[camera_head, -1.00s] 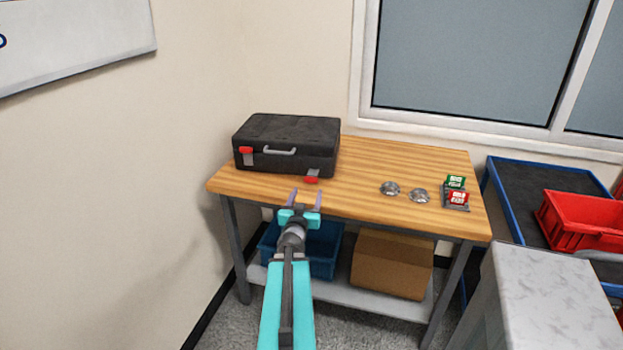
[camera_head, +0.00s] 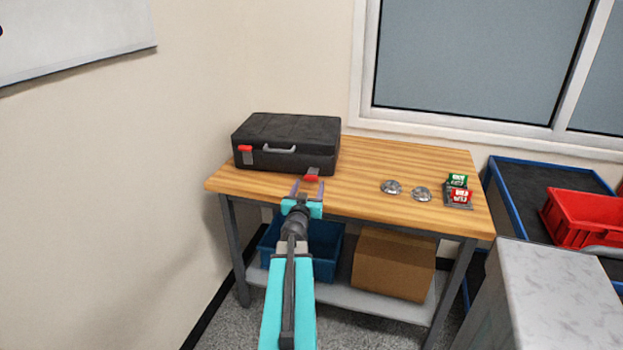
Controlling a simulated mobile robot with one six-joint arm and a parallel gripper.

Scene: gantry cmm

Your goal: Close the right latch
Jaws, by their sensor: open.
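A closed black case (camera_head: 290,132) with a grey handle (camera_head: 279,149) stands on the left part of the wooden table. Its right latch (camera_head: 312,177), grey with a red end, sticks out from the lower front of the case. Its left latch (camera_head: 245,153) lies flat against the front, red end up. My gripper (camera_head: 308,185) is open and empty just in front of the right latch. Its fingertips appear to either side of the red end; I cannot tell whether they touch it.
The wooden table (camera_head: 365,180) is clear beside the case. Two round metal parts (camera_head: 391,187) and a small holder with green and red pieces (camera_head: 459,190) sit to the right. A wall is close on the left.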

